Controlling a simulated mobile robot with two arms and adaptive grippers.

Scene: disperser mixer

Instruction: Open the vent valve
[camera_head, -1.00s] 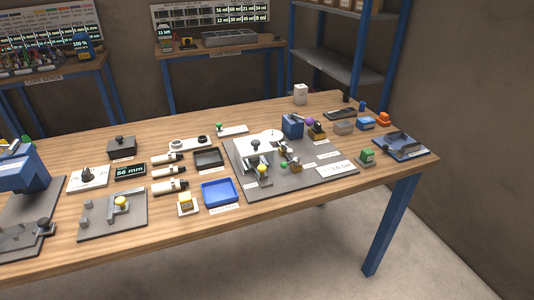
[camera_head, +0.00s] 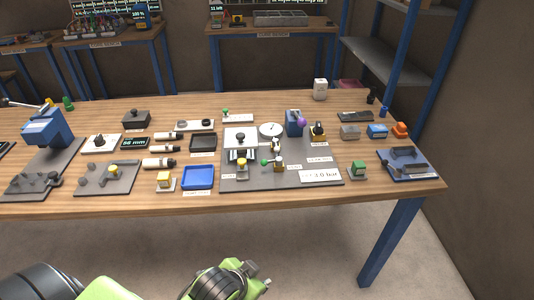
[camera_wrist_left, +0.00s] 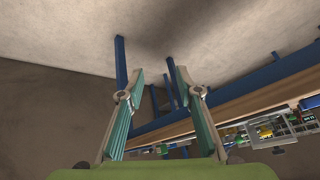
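A grey plate (camera_head: 230,181) on the wooden table carries a small rig. On it are a green-ended lever fitting (camera_head: 266,162), a brass fitting (camera_head: 279,166), a yellow knob (camera_head: 242,162), a round white gauge (camera_head: 271,130), a blue block (camera_head: 294,122) with a purple knob (camera_head: 301,122), and a display (camera_head: 320,176) reading about 2.0 bar. I cannot tell which fitting is the vent valve; the small labels are unreadable. My left gripper (camera_head: 256,276) is low in front of the table, apart from the rig. In the wrist view its fingers (camera_wrist_left: 158,78) are spread and empty. My right gripper is not in view.
The table's front edge (camera_head: 300,192) lies between my left gripper and the rig. A blue tray (camera_head: 198,188) and a yellow-topped block (camera_head: 165,181) stand left of the plate. A green block (camera_head: 357,170) and a blue fixture (camera_head: 407,178) stand right. Floor before the table is free.

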